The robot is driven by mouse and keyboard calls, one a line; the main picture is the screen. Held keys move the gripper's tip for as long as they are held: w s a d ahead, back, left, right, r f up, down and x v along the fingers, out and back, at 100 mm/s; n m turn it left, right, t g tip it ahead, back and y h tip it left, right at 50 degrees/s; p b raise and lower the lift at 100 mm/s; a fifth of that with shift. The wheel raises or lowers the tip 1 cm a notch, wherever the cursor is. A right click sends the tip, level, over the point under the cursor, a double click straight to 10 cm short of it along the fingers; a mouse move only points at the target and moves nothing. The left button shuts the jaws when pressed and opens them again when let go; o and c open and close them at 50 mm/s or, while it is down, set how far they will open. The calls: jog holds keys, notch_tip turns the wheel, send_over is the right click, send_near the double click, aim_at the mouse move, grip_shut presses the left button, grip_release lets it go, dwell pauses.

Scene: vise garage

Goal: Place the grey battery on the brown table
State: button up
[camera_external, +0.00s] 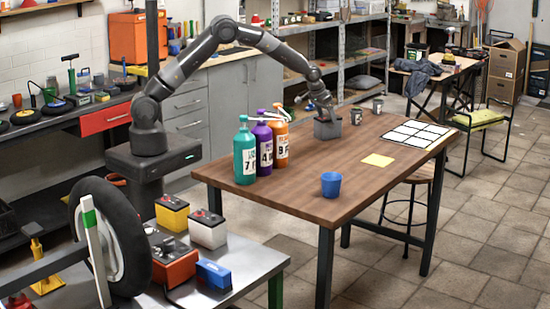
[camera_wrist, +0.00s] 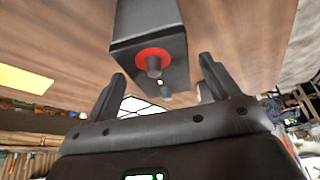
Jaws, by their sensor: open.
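The grey battery (camera_external: 327,130) stands on the brown table (camera_external: 330,190) near its far edge. In the wrist view the battery (camera_wrist: 150,30) shows as a dark grey box with a red ring around one terminal. My gripper (camera_external: 322,108) is just above the battery. In the wrist view my gripper (camera_wrist: 160,78) is open, with one finger on either side of the battery's terminal end. Clear gaps show between the fingers and the battery. My gripper partly hides the battery's top in the external view.
Teal (camera_external: 244,154), purple (camera_external: 263,146) and orange (camera_external: 279,140) bottles stand left of the battery. Two small cups (camera_external: 357,116) stand to its right. The front middle is mostly clear.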

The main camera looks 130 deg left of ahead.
jog(key=v, duration=0.9)
jog(key=shift+d+r, duration=0.15)
jog(key=shift+r, duration=0.2)
jog(key=shift+s, duration=0.1)
jog(key=d+r+m+t+h, duration=0.15)
jog(key=d+r, duration=0.35)
jog(key=d, duration=0.6)
jog(key=w+d+r+m, duration=0.1)
jog(key=d+r+m, duration=0.3)
jog(key=d, duration=0.7)
jog(key=d+r+m+t, duration=0.1)
jog(key=d+r, duration=0.5)
jog(key=d, duration=0.5)
jog(key=s+d+f+m+h, duration=0.1)
jog(key=s+d+m, duration=0.2)
jog(key=s+d, duration=0.6)
jog(key=s+d+f+m+t+h, duration=0.1)
jog(key=s+d+m, duration=0.3)
jog(key=s+d, duration=0.5)
jog(key=d, duration=0.5)
jog(key=shift+d, duration=0.4)
jog(key=shift+o, duration=0.2)
jog(key=shift+s+t+h, duration=0.15)
jog(key=shift+t+h, duration=0.1)
